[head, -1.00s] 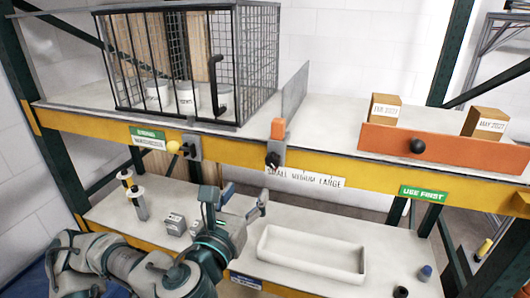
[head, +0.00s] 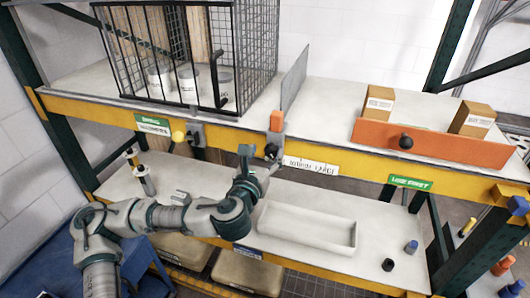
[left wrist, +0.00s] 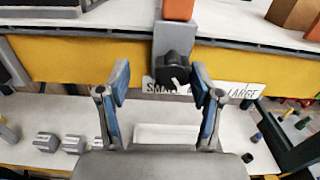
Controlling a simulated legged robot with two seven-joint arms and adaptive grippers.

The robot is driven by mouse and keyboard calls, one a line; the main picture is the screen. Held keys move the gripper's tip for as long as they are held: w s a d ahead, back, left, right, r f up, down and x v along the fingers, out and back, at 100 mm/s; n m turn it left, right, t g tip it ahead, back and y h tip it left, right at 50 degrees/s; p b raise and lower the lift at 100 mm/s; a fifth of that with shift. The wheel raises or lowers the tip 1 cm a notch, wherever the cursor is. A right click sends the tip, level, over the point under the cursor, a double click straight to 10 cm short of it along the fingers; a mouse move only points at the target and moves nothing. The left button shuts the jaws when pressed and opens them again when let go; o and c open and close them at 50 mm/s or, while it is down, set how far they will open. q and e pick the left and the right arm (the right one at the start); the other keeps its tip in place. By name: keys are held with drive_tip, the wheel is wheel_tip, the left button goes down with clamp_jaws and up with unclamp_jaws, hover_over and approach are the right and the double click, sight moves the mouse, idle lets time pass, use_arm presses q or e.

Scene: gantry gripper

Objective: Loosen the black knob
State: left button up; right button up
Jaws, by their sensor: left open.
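The black knob (left wrist: 174,68) is round with a pale mark. It sits on a grey bracket on the front of the yellow beam, below an orange block (left wrist: 178,9). In the head view the knob (head: 270,151) is just beyond my left gripper (head: 261,165). In the left wrist view my left gripper (left wrist: 160,84) is open and empty. Its blue-padded fingers point at the beam, with the knob between them in the picture, nearer the right finger. I cannot tell whether either finger touches it. My right gripper is not in view.
A size label (head: 310,165) is right of the knob. Another black knob (head: 406,142) is on an orange panel (head: 450,147) at right. A wire cage (head: 255,55) stands on the upper shelf. A white tray (head: 308,229) lies on the lower shelf.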

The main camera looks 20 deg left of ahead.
use_arm(q)
drive_tip(key=shift+d+r, duration=0.1)
drive_tip(key=shift+d, duration=0.25)
drive_tip(key=shift+c, duration=0.4)
drive_tip(key=shift+d, duration=0.3)
drive_tip(key=c, duration=0.4)
drive_tip(key=shift+s+d, duration=0.1)
drive_tip(key=c, duration=0.7)
drive_tip(key=shift+o, duration=0.3)
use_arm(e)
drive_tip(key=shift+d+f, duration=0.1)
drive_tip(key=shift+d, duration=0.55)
